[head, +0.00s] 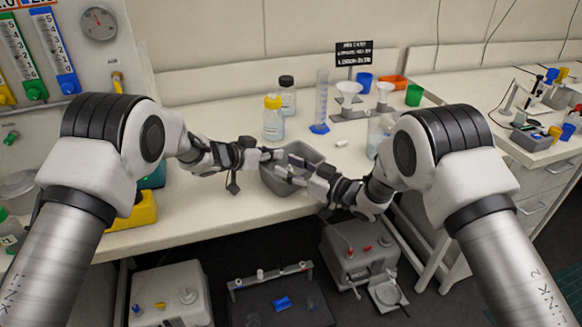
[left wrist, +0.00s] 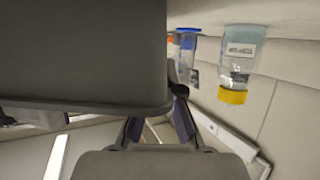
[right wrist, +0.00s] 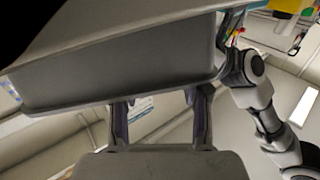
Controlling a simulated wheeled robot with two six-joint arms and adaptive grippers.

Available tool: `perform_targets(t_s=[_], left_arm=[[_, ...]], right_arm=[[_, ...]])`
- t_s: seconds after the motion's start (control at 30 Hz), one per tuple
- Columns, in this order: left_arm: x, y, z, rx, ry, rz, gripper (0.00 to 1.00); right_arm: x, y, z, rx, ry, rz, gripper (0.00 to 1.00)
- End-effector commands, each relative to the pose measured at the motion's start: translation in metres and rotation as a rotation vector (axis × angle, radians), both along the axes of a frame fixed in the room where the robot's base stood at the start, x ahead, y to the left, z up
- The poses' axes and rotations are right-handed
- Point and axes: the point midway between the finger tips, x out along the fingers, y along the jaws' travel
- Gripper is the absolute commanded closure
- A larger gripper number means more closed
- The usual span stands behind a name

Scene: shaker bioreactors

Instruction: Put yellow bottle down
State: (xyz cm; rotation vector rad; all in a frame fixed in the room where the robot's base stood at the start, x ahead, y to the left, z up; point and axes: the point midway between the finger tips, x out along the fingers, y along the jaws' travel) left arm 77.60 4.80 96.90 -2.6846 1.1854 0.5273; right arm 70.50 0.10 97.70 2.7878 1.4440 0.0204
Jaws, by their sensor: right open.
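The yellow-capped bottle (head: 273,120) is clear with a white label and stands upright on the bench, behind the grey bin. In the left wrist view the bottle (left wrist: 240,60) appears upside down, apart from the fingers. My left gripper (head: 275,154) is at the left side of the grey bin (head: 310,158), its fingers apart, with the tips partly hidden by the bin. My right gripper (head: 287,175) is open at the bin's front side. The bin's wall fills the top of the right wrist view (right wrist: 120,80). Neither gripper touches the bottle.
A clear bottle with a dark cap (head: 287,97) stands behind the yellow-capped one. A blue-based measuring cylinder (head: 321,105) and a funnel stand (head: 350,112) are to the right. A yellow device (head: 140,212) is at the left. Bare bench lies left of the bottle.

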Motion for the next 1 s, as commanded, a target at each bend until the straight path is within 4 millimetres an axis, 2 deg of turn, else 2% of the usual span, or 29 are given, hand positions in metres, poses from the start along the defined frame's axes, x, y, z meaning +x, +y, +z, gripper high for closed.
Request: perform_targets(t_s=[0.03, 0.17, 0.5, 0.6, 0.73, 1.0], left_arm=[[-0.001, 0.0, -0.005, 0.004, 0.004, 0.0, 1.0], [-0.001, 0.0, -0.005, 0.005, 0.005, 0.0, 1.0], [-0.001, 0.0, -0.004, 0.005, 0.004, 0.001, 1.0], [-0.001, 0.0, -0.004, 0.004, 0.003, 0.0, 1.0], [-0.001, 0.0, -0.003, 0.004, 0.003, 0.0, 1.0], [0.0, 0.0, -0.003, 0.003, 0.002, 0.001, 1.0]], right_arm=[[-0.005, 0.002, -0.012, -0.013, 0.019, 0.009, 0.42], [-0.005, 0.003, 0.0, -0.014, 0.018, 0.009, 0.42], [-0.053, -0.07, 0.004, -0.005, 0.016, 0.002, 0.42], [-0.063, -0.086, 0.005, -0.004, 0.013, 0.002, 0.42], [-0.071, -0.096, 0.006, -0.005, 0.01, 0.004, 0.42], [-0.072, -0.097, 0.006, -0.005, 0.008, 0.005, 0.42]])
